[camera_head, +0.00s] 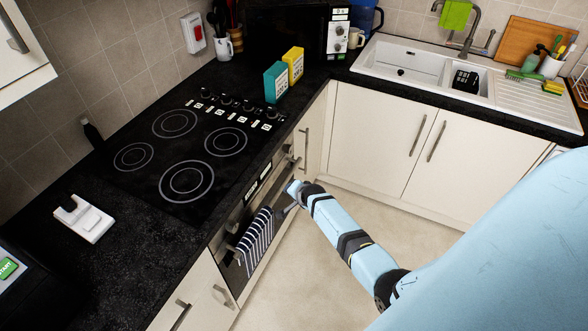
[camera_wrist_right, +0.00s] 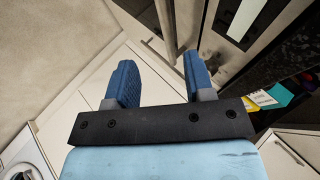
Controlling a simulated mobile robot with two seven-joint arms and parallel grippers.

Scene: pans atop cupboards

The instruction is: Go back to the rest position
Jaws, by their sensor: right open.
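My right arm reaches in from the right in the head view. Its gripper (camera_head: 288,198) is at the front of the built-in oven (camera_head: 232,222), by the right part of the door handle. I cannot tell from this view whether it touches the handle. In the right wrist view the gripper's (camera_wrist_right: 160,75) two blue fingers stand well apart with nothing held between them. Cabinet fronts and a handle show beyond the fingertips. My left gripper is in neither view.
A striped towel (camera_head: 255,242) hangs on the oven front. The black hob (camera_head: 190,145) is bare. Yellow (camera_head: 294,66) and teal (camera_head: 276,82) boxes stand behind it. The sink (camera_head: 410,68) is at the back right. The floor (camera_head: 300,270) below the arm is clear.

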